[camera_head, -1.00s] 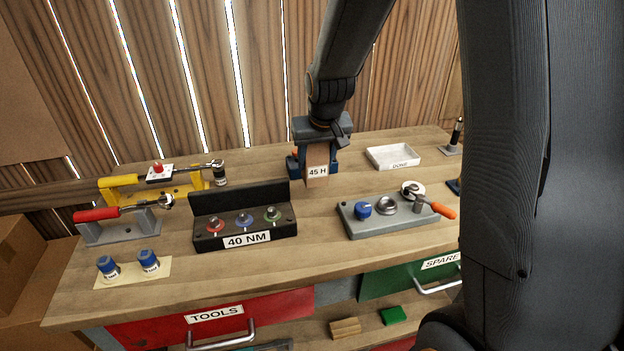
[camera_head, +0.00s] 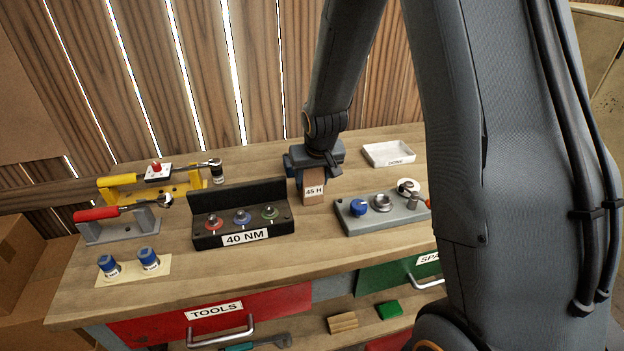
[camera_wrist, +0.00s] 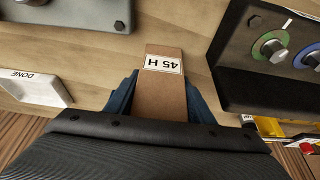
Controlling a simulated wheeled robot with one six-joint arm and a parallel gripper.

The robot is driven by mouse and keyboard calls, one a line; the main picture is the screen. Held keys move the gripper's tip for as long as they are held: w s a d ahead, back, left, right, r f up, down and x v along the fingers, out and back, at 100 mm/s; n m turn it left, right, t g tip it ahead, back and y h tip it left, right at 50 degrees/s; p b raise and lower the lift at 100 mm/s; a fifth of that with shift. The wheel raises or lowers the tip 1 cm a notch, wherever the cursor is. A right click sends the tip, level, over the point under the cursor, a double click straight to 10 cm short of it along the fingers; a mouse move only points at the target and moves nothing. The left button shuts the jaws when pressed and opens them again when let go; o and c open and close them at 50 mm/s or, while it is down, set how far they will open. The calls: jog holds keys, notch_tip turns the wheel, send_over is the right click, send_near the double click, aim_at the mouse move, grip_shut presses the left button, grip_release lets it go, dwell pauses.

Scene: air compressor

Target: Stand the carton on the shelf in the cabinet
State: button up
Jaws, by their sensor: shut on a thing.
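The carton (camera_head: 314,192) is a small brown box with a white "45 H" label, over the middle of the workbench. My gripper (camera_head: 312,172) points down from above and is shut on it. In the wrist view the carton (camera_wrist: 160,95) stands out between the two blue fingers of my gripper (camera_wrist: 160,98), its label toward the far end. Whether its lower end touches the bench top is hard to tell. The cabinet shelf cannot be made out for certain; below the bench top an open space holds a tan block and a green block.
The black "40 NM" block (camera_head: 243,222) is left of the carton. A grey plate (camera_head: 372,222) with a blue cap and metal ring is right. The white "DONE" tray (camera_head: 388,162) is behind. The red "TOOLS" drawer (camera_head: 270,305) and green "SPARE" drawer (camera_head: 385,276) are below.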

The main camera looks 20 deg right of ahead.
jog(key=o, duration=1.4)
jog(key=shift+f, duration=0.1)
